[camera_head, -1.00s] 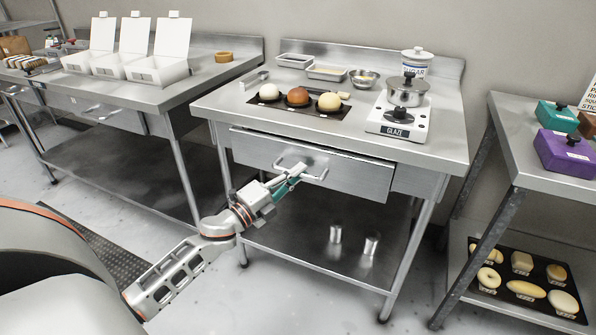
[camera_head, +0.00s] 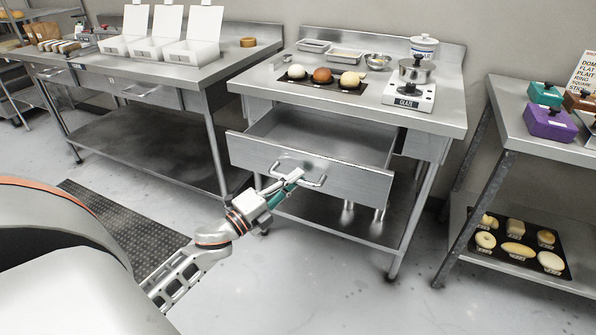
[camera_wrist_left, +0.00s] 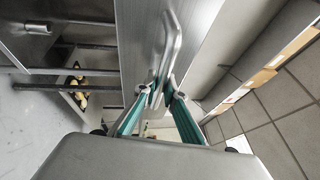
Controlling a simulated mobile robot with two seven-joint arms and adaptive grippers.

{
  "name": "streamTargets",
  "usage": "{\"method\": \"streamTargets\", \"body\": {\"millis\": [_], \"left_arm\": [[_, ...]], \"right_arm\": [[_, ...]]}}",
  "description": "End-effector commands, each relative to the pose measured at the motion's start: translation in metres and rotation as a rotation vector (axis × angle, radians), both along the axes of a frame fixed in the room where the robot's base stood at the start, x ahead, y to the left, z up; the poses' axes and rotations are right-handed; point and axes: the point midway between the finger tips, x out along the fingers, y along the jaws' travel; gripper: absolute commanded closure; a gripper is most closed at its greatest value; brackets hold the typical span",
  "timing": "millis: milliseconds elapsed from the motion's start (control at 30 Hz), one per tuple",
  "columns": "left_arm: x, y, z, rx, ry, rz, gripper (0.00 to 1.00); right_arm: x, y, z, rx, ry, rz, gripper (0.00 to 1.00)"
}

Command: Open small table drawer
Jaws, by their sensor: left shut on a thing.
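The small table (camera_head: 440,121) is steel and stands in the middle of the head view. Its drawer (camera_head: 335,182) is pulled well out, and its inside shows no contents. The bar handle (camera_head: 315,183) is on the drawer front; it also shows in the left wrist view (camera_wrist_left: 173,40). My left gripper (camera_head: 294,178) is shut on the handle, its teal fingers on either side of the bar in the left wrist view (camera_wrist_left: 160,95). My right gripper is not in view.
Three buns on a dark mat (camera_head: 301,83), a scale with a pot (camera_head: 409,98) and several metal pans stand on the tabletop. A longer steel table (camera_head: 200,78) is at left, a shelf rack (camera_head: 510,150) at right. Floor in front is clear.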

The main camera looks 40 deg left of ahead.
Motion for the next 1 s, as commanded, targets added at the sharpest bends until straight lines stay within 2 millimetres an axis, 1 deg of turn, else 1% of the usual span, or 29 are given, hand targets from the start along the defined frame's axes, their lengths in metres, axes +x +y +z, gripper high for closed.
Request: {"method": "streamTargets", "body": {"millis": [33,100,200,333,500,867,900,933,1000], "left_arm": [[-0.01,-0.003,0.002,-0.003,-0.002,0.0,1.0],[-0.023,-0.006,0.001,-0.002,-0.001,0.001,1.0],[-0.038,-0.009,0.001,-0.002,-0.001,0.002,1.0],[-0.052,-0.013,0.001,-0.002,0.0,0.001,1.0],[-0.06,-0.014,0.001,0.0,-0.001,0.001,1.0],[-0.061,-0.014,0.0,0.0,0.0,0.0,1.0],[-0.061,-0.014,0.0,0.0,0.0,0.0,0.8],[-0.061,-0.014,0.0,0.0,0.0,0.0,0.72],[-0.061,-0.014,0.0,0.0,-0.001,0.0,0.72]], "right_arm": [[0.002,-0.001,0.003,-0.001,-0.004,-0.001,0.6],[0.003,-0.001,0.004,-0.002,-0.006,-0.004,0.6],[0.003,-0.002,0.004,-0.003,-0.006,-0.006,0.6],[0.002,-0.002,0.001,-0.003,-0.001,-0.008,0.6],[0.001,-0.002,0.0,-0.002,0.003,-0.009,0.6],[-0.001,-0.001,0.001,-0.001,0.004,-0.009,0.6],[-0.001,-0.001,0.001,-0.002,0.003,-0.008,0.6],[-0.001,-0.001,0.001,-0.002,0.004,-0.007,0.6],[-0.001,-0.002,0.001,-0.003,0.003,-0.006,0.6]]}}
